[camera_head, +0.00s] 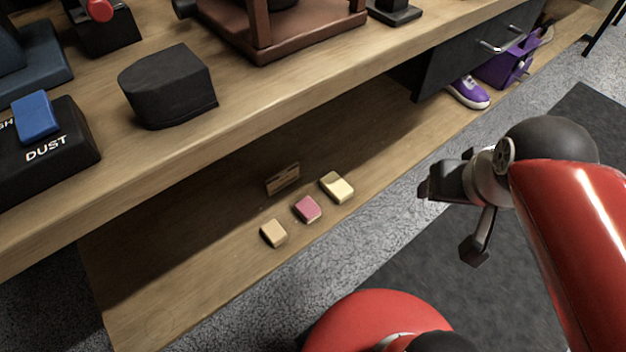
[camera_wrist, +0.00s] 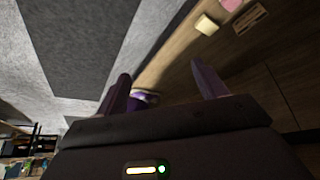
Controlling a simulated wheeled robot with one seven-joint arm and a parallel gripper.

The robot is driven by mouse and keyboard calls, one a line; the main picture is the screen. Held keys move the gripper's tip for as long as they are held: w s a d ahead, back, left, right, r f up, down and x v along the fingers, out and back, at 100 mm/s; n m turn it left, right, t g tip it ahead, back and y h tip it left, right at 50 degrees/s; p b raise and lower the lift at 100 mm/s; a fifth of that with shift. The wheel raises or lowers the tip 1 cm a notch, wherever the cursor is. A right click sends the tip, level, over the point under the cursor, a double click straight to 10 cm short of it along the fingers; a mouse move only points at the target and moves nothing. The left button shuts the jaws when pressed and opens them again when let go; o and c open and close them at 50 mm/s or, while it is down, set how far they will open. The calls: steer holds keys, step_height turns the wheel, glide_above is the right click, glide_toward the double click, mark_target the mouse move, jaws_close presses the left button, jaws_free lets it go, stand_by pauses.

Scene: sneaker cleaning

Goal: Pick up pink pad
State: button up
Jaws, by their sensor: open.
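The pink pad (camera_head: 307,208) lies on the low wooden shelf, between a tan pad (camera_head: 273,233) on its left and a pale yellow pad (camera_head: 337,187) on its right. In the wrist view the pink pad (camera_wrist: 231,4) is cut off by the top edge, beside the yellow pad (camera_wrist: 207,25). My gripper (camera_head: 452,217) is open and empty, over the floor to the right of the shelf and apart from the pads. Its two fingers (camera_wrist: 160,83) are spread in the wrist view.
A small wooden sign (camera_head: 283,179) stands behind the pads. The upper bench (camera_head: 240,118) overhangs the back of the low shelf. A purple sneaker (camera_head: 468,93) and a purple bag (camera_head: 508,64) sit further right on the shelf. The shelf around the pads is clear.

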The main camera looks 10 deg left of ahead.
steer(key=w+a+f+n+g+b, duration=0.2)
steer(key=w+a+f+n+b, duration=0.15)
steer(key=w+a+f, duration=0.4)
steer(key=n+g+b, duration=0.3)
steer(key=n+b, duration=0.2)
steer(key=n, duration=0.1)
glide_above(307, 206)
steer(key=d, duration=0.1)
step_height(307, 206, down, 18)
steer(key=shift+s+f, duration=0.1)
step_height(307, 206, down, 2)
steer(key=shift+a+f+b, duration=0.15)
steer(key=shift+f+b, duration=0.05)
steer(key=shift+b, duration=0.15)
steer(key=f, duration=0.2)
steer(key=f+b, duration=0.1)
steer(key=f, duration=0.2)
steer(key=shift+a+f, duration=0.3)
steer(key=shift+a, duration=0.05)
steer(key=c, duration=1.1)
steer(key=shift+r, duration=0.1)
steer(key=shift+c, duration=0.2)
